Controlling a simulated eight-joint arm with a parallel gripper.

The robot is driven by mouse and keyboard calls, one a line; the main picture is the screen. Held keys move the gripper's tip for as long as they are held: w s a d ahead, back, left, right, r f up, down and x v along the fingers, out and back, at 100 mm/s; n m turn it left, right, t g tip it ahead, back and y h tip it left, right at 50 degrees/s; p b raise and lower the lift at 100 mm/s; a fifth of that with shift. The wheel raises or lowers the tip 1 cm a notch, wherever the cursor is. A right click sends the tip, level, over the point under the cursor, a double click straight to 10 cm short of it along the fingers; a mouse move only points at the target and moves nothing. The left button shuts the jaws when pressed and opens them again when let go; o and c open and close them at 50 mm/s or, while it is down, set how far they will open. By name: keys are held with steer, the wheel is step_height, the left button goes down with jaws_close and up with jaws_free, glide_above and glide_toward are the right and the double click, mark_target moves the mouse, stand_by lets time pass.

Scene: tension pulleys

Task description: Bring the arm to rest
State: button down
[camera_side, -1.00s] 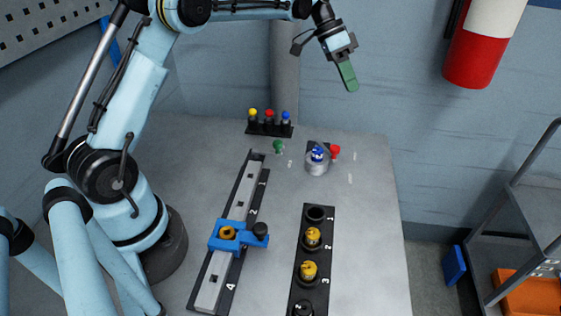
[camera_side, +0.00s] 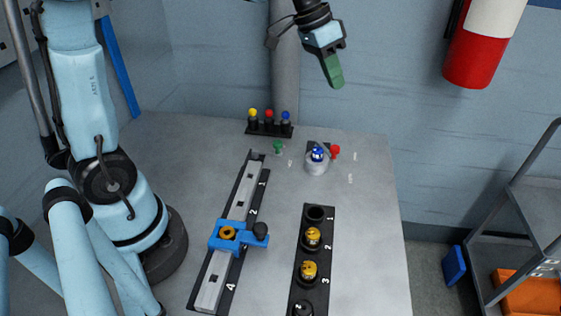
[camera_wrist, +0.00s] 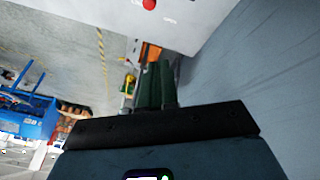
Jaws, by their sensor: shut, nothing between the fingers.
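My gripper (camera_side: 334,78) has green fingers that are shut with nothing between them. In the side view it hangs high above the back of the table, pointing down and slightly right, apart from everything. In the wrist view the green fingers (camera_wrist: 156,84) lie together in the middle of the picture. The grey table (camera_side: 375,230) is below. On it a black rail (camera_side: 247,190) carries a blue slider (camera_side: 230,236) with a yellow pulley (camera_side: 227,233) and a black knob (camera_side: 260,230).
A black numbered rack (camera_side: 316,257) holds two yellow-topped parts. A silver cylinder with a blue top (camera_side: 317,162) stands by a red knob (camera_side: 335,151). Yellow, red and blue knobs stand in a black holder (camera_side: 269,129). A red and white cylinder (camera_side: 482,50) hangs at right.

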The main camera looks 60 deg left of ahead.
steer(key=s+f+n+t+y, duration=0.3)
steer(key=s+f, duration=0.2)
steer(key=s, duration=1)
steer(key=shift+s+d+f+t, duration=0.15)
steer(key=shift+s+d+t, duration=0.1)
steer(key=shift+d+t, duration=0.2)
